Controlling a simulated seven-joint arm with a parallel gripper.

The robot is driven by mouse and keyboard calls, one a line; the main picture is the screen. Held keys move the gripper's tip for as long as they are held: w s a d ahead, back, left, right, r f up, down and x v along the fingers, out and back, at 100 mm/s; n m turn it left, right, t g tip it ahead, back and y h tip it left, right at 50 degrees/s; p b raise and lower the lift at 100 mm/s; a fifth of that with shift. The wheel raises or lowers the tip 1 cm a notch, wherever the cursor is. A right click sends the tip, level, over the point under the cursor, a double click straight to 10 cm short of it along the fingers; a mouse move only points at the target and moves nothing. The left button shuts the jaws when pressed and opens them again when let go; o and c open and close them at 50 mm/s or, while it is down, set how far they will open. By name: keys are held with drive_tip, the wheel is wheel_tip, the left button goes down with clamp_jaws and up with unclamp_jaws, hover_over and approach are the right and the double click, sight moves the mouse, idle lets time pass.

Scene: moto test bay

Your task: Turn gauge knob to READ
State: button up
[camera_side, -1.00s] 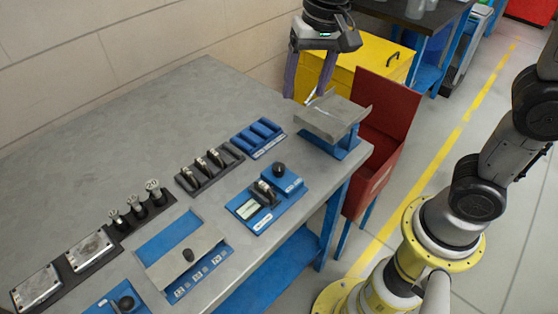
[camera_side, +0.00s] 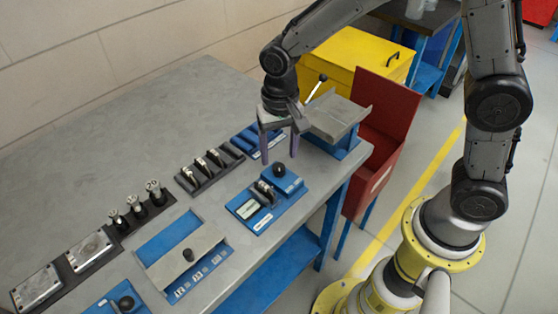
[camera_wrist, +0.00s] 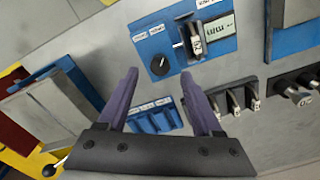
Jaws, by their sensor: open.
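The gauge is a blue unit (camera_side: 262,225) near the table's right edge, with a pale display (camera_side: 248,210) and a silver-and-black part (camera_side: 266,192) standing in it. Its round black knob (camera_side: 279,170) sits on the raised blue block; the knob also shows in the wrist view (camera_wrist: 159,66), with two small white labels beside it, too small to read surely. My gripper (camera_side: 279,156) is open and empty, pointing down above the table near the knob. In the wrist view the knob appears just beyond the gap between the purple fingertips (camera_wrist: 160,76), apart from them.
A blue slotted tray (camera_side: 247,143) lies behind the gauge. A black rack (camera_side: 185,184) holds several parts to its left. A grey sloped plate on a blue stand (camera_side: 335,118) and a red bin (camera_side: 385,125) are at right. The table's far left is clear.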

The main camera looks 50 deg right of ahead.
sight(279, 167)
drive_tip(key=shift+f, duration=1.8)
clamp_jaws()
